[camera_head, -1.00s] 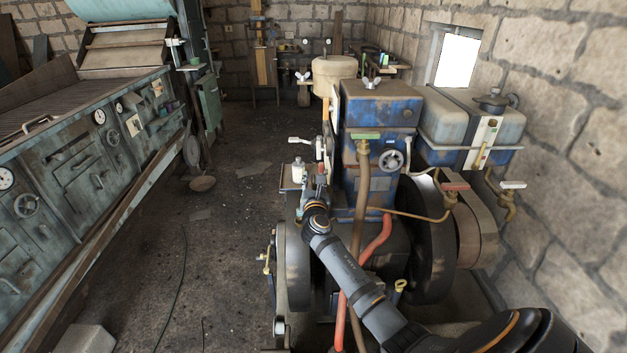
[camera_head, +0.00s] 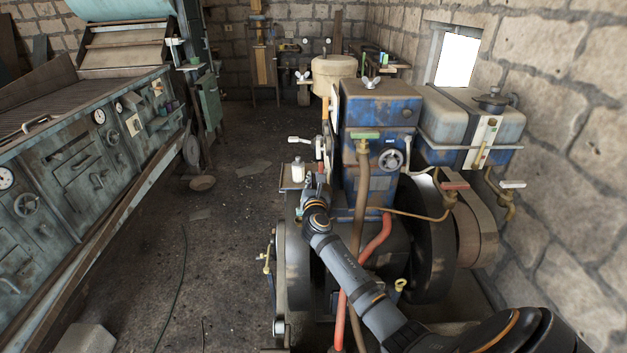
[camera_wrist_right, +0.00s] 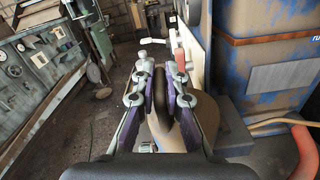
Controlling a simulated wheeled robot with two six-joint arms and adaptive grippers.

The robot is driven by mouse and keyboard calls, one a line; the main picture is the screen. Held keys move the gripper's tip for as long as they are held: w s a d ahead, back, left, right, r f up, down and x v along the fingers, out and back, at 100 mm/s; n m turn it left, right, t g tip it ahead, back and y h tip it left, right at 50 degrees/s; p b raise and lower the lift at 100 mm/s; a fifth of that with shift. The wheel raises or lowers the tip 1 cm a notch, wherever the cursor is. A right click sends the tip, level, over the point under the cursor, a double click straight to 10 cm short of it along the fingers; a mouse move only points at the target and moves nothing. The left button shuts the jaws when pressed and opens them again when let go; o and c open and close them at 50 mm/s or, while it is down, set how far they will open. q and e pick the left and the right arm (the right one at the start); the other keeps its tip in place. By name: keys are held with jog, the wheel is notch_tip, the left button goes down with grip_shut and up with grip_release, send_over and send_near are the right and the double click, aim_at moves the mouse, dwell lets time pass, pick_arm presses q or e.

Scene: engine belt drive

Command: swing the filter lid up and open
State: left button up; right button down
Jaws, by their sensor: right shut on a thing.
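My right gripper (camera_head: 317,184) is at the left side of the blue engine (camera_head: 378,110), near a small white bottle. In the right wrist view the gripper (camera_wrist_right: 161,82) has its fingers either side of a dark rounded piece (camera_wrist_right: 161,98) and is shut on it; a tan curved body lies just below. I cannot tell for sure whether this piece is the filter lid. A red-tipped lever (camera_wrist_right: 180,62) stands just beyond the right finger. A tan round canister (camera_head: 333,68) stands behind the engine, away from the gripper. My left gripper is out of view.
A red hose (camera_head: 377,238) and brown pipe (camera_head: 358,200) run down the engine front, close to my right forearm. Dark flywheels flank the engine. A tank (camera_head: 440,115) sits at right. The floor (camera_head: 225,240) to the left is mostly clear.

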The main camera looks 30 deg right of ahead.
aim_at(329, 187)
jog(key=shift+d+r, duration=0.1)
jog(key=d+m, duration=0.1)
jog(key=s+d+r+m, duration=0.1)
jog(key=m, duration=0.1)
jog(key=shift+s+d+r+p, duration=0.1)
jog(key=shift+s+r+p, duration=0.1)
jog(key=shift+r+p, duration=0.15)
jog(key=d+m, duration=0.1)
jog(key=s+d+m, duration=0.1)
jog(key=m, duration=0.1)
jog(key=shift+s+r, duration=0.1)
jog(key=shift+r, duration=0.1)
jog(key=shift+s+d+r+m+b, duration=0.1)
jog(key=shift+s+d+m+b, duration=0.05)
jog(key=shift+s+d+m, duration=0.4)
jog(key=shift+s+d+m+b, duration=0.15)
jog(key=shift+s+d+m, duration=0.15)
jog(key=shift+d+m, duration=0.45)
jog(key=shift+d, duration=0.1)
jog(key=c, duration=1.4)
grip_release()
jog(key=v, duration=1.2)
